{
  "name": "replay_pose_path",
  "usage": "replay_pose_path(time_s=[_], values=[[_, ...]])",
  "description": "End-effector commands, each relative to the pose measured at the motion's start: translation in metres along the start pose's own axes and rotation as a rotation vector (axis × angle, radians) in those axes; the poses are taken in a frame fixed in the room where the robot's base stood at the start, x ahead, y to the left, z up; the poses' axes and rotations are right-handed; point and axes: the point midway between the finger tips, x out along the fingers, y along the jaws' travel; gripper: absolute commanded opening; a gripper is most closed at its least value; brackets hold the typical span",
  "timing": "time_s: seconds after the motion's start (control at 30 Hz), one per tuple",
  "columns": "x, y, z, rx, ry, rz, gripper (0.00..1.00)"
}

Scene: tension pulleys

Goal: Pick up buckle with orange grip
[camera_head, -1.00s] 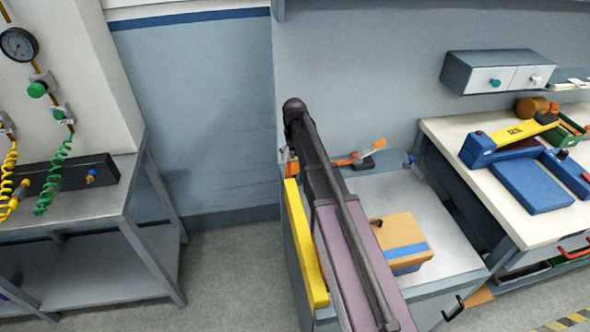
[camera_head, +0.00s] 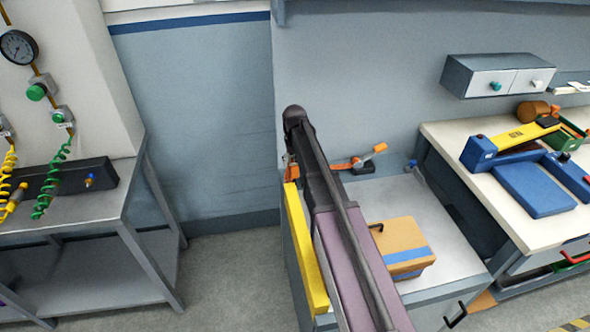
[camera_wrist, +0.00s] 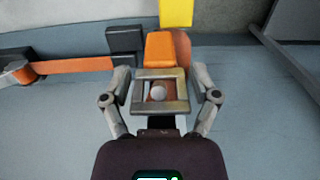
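The buckle (camera_wrist: 177,104) shows in the middle of the wrist view as a metal frame with a round pale piece inside. Its orange grip (camera_wrist: 159,48) extends from the frame's far side. My gripper (camera_wrist: 161,83) has its two fingers apart, one on each side of the metal frame. A narrow gap seems to show on both sides, though contact low down cannot be judged. An orange strap (camera_wrist: 75,65) runs left from a dark block beside the grip. In the head view, my arm hides the gripper and most of the buckle.
A yellow bar (camera_head: 306,250) lies along the cart's left edge and shows beyond the grip in the wrist view (camera_wrist: 176,12). A cardboard box with a blue stripe (camera_head: 403,245) stands on the cart's grey top (camera_head: 385,195). A workbench (camera_head: 520,228) is at the right.

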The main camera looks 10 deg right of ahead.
Motion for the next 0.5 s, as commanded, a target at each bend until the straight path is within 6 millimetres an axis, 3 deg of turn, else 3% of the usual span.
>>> replay_pose_path(time_s=[0.03, 0.13, 0.5], values=[[0.0000, 0.0001, 0.0000, 0.000, 0.000, 0.000, 0.44], [0.0000, 0.0001, 0.0001, 0.000, 0.000, 0.000, 0.15], [-0.0007, 0.0003, 0.0000, 0.000, 0.000, 0.000, 0.15]])
